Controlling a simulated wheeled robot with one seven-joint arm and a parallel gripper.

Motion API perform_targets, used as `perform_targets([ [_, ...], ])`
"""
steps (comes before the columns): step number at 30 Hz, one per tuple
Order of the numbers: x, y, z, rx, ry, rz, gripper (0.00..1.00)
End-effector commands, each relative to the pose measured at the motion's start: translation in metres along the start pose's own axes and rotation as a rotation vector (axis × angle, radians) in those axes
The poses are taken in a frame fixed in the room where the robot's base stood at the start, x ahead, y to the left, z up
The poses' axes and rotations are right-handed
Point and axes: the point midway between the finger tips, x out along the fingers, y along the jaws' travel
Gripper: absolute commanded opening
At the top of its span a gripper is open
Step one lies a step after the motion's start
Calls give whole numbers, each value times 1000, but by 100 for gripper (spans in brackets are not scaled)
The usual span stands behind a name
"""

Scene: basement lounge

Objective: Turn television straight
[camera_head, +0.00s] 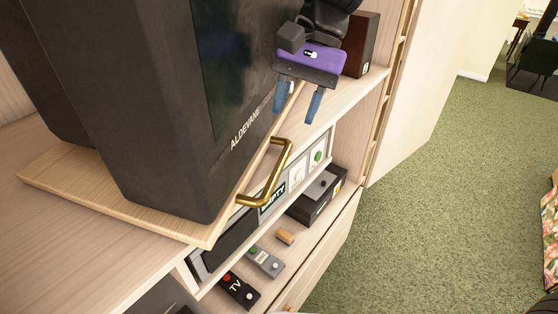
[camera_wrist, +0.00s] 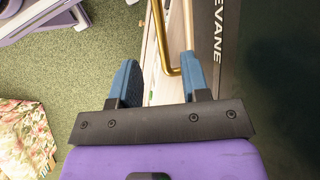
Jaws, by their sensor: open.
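The television (camera_head: 160,110) is a bulky dark set with "ALDEVANE" on its front. It sits at an angle on a light wooden board (camera_head: 115,205), whose near corner sticks out past the cabinet's shelf edge. A brass handle (camera_head: 270,180) is fixed at the board's front edge. My gripper (camera_head: 296,108) is open and empty, fingers down, above and beyond the handle's far end in the head view. In the wrist view, the handle (camera_wrist: 161,40) shows between the two blue fingers of my gripper (camera_wrist: 158,58); I cannot tell the height gap. The television's front (camera_wrist: 222,50) is close beside the right finger.
The cabinet shelf below holds a black box (camera_head: 318,195), a grey remote (camera_head: 264,262), a black TV remote (camera_head: 240,291) and labelled cards (camera_head: 297,172). A brown box (camera_head: 361,43) stands right of my gripper. Green carpet (camera_head: 430,190) is open on the right.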

Motion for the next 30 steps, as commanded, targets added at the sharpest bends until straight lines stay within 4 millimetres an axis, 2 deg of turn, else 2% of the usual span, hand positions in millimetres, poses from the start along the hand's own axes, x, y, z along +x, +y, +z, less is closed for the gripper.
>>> perform_targets([
  [15,82,1,0,0,-2,3,42],
  [21,98,1,0,-1,1,1,42],
  [30,101,1,0,-1,2,0,42],
])
